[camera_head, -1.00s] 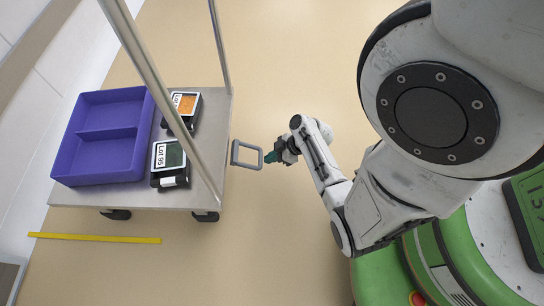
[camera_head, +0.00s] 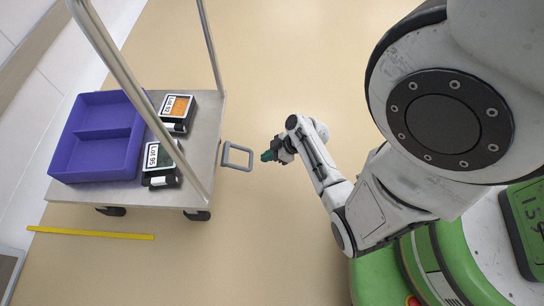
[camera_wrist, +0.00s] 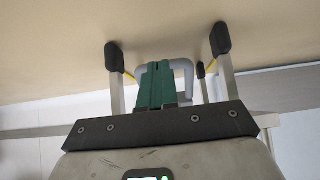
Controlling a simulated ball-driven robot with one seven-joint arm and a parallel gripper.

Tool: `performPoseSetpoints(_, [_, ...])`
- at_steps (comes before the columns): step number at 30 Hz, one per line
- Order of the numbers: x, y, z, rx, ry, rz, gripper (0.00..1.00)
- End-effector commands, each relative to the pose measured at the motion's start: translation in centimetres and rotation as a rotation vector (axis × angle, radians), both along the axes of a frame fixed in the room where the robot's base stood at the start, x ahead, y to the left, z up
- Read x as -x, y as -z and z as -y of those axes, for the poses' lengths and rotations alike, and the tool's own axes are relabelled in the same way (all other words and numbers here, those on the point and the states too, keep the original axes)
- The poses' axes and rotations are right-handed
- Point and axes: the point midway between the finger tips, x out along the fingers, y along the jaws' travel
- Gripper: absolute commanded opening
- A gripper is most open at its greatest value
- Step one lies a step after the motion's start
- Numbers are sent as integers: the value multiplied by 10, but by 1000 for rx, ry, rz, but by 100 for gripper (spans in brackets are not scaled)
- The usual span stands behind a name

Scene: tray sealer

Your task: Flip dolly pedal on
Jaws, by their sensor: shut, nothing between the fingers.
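The dolly (camera_head: 118,193) is a flat grey cart at the left of the head view. Its pedal (camera_head: 238,166) is a grey rectangular loop sticking out from the dolly's right edge. My gripper (camera_head: 266,156) is just right of the loop's outer end, with a small gap showing between them. In the wrist view my gripper's green fingers (camera_wrist: 156,84) are together and empty. The pedal (camera_wrist: 185,69) shows there as a pale grey loop behind the fingers, which partly hide it. Its height relative to the fingers is hard to tell.
A purple two-compartment tray (camera_head: 70,112) and two labelled black packs, one orange (camera_head: 178,107) and one green (camera_head: 159,161), sit on the dolly. A metal handle frame (camera_head: 118,66) rises above it. Yellow floor tape (camera_head: 90,234) lies below. Floor around my gripper is clear.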

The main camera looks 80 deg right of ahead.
Motion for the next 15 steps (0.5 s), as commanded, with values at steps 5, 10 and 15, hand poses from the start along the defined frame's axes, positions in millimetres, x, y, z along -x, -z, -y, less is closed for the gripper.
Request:
performPoseSetpoints(5, [16, -4, 2, -2, 2, -2, 0])
performPoseSetpoints(10, [38, -5, 4, -2, 4, -1, 0])
performPoseSetpoints(15, [65, -7, 6, -1, 4, -2, 0])
